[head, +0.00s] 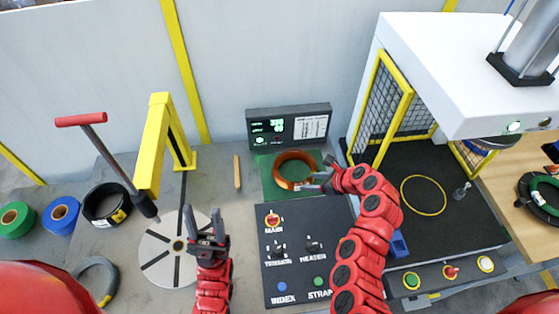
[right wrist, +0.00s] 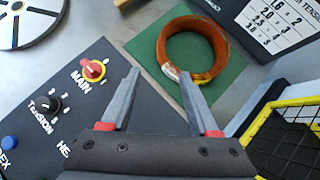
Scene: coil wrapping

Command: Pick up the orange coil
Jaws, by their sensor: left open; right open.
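The orange coil (head: 281,170) lies flat on a green mat (head: 266,182) at the back middle of the bench in the head view. It also shows in the right wrist view (right wrist: 163,48) at the upper middle, with a pale patch on its near rim. My right gripper (head: 318,179) is open at the coil's right side in the head view. In the right wrist view its right fingertip overlaps the coil's near rim; I cannot tell if they touch. My left gripper (head: 205,226) is open and empty above the grey turntable (head: 160,262).
A control panel (head: 290,262) with knobs stands in front of the mat, and a display box (head: 290,128) behind it. A yellow post (head: 155,140) stands left. A press with a yellow mesh guard (head: 390,105) stands right. Green, blue and black rolls lie far left.

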